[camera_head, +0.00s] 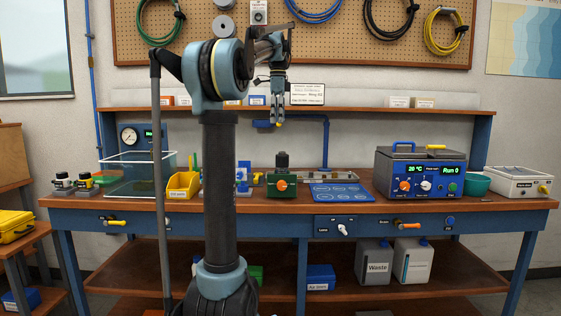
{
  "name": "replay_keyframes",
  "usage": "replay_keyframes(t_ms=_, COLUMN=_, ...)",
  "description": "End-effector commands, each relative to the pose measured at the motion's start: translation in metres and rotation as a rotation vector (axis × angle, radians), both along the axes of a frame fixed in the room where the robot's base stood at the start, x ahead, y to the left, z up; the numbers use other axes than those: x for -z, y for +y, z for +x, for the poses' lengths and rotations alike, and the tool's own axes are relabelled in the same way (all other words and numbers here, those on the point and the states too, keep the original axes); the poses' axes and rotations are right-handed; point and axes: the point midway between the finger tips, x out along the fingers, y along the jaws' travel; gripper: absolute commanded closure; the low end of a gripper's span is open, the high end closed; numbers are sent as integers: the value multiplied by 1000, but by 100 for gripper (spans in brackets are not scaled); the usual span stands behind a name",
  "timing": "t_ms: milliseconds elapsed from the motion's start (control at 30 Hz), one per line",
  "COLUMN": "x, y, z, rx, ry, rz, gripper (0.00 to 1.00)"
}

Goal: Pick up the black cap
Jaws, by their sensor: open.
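A small black cap-like part (282,159) sits upright on top of a green block (282,185) with an orange knob, near the middle of the workbench. I take it for the black cap, though its detail is too small to be sure. My gripper (277,122) hangs fingers-down above the bench, in front of the back panel. It appears above and slightly left of the black part, apart from it. Its fingers are open, with nothing seen between them. A small yellow spot shows at the fingertips; I cannot tell what it belongs to.
The workbench (400,203) holds a clear tank (138,180), a yellow bin (184,185), a blue mat (342,193), a blue bath unit (420,172) and a teal bowl (476,183). A blue pipe (325,145) rises behind the mat. A shelf (385,110) runs above. My arm hides part of the bench.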

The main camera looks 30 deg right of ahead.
Motion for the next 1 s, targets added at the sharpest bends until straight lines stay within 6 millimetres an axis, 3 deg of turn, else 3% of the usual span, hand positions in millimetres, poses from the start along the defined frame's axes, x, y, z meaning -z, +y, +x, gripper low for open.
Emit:
replay_keyframes(t_ms=100, x=-5, y=-16, z=-1, rx=60, ry=3, rz=4, gripper=31)
replay_keyframes(t_ms=267, x=3, y=-20, z=-1, rx=81, ry=5, rz=5, gripper=31)
replay_keyframes(t_ms=800, x=92, y=-19, z=-1, rx=78, ry=4, rz=5, gripper=31)
replay_keyframes(t_ms=1000, x=112, y=-19, z=-1, rx=77, ry=4, rz=5, gripper=31)
